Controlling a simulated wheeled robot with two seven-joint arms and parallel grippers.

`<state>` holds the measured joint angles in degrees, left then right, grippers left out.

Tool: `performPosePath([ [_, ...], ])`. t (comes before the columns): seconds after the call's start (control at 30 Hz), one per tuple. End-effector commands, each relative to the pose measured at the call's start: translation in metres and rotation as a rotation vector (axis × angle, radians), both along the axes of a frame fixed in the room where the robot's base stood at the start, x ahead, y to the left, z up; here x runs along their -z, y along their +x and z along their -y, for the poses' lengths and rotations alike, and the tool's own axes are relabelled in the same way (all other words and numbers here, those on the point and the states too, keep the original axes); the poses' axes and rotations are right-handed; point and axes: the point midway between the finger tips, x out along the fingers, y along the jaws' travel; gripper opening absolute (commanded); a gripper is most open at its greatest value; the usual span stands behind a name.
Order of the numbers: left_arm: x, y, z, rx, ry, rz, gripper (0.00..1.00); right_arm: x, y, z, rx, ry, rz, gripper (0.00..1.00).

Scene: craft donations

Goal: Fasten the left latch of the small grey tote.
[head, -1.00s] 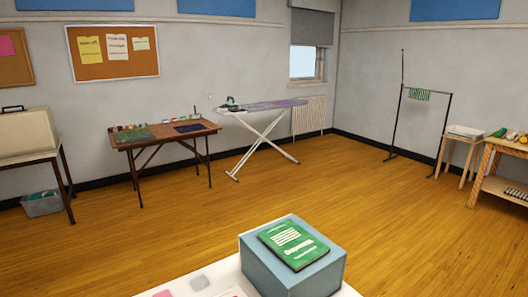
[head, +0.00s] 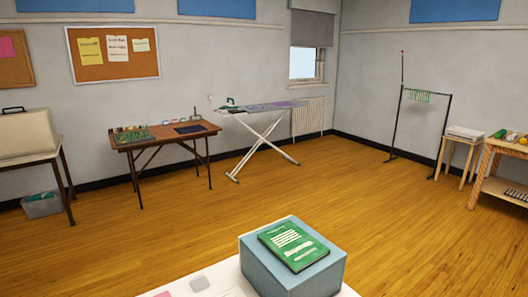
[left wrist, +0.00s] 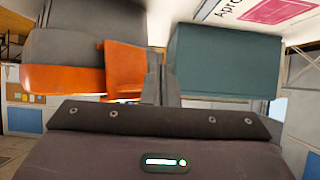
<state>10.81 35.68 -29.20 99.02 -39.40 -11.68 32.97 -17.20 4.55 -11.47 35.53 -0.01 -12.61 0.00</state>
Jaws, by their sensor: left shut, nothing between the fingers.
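The small grey tote (left wrist: 85,45) shows in the left wrist view at upper left, partly cut off, as a dark grey body with an orange band (left wrist: 65,79) along its lower edge in the picture. An orange flap (left wrist: 125,68), apparently a latch, stands at its right side; I cannot tell whether it is fastened. My left gripper (left wrist: 156,62) is shut and empty, its fingers just right of the flap; I cannot tell if they touch it. The head view shows neither the tote nor my grippers.
A blue-grey box (head: 265,268) with a green book (head: 293,246) on top stands on the white table (head: 228,275) in front. The box also shows right of my fingers in the left wrist view (left wrist: 222,62). Open wooden floor (head: 190,240) lies beyond.

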Motion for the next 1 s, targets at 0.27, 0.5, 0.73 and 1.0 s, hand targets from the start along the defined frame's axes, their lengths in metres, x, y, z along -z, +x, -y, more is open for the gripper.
performPosePath([
  [0.27, 0.0, 0.0, 0.0, 0.0, 0.0, 0.0, 0.0, 0.0, 0.0, 0.0, 0.0, 0.0, 0.0, 0.93],
  [0.5, -0.001, -0.001, 0.007, 0.001, -0.001, 0.0, 0.0, -0.002, 0.0, 0.0, 0.0, 0.0, 0.0, 0.93],
  [0.73, -0.001, -0.003, 0.016, 0.0, -0.001, 0.001, 0.0, -0.004, 0.0, 0.0, 0.0, 0.0, 0.0, 0.93],
  [1.0, -0.001, -0.004, 0.02, 0.0, 0.0, 0.0, 0.0, -0.005, 0.0, 0.0, 0.0, 0.0, 0.0, 0.93],
])
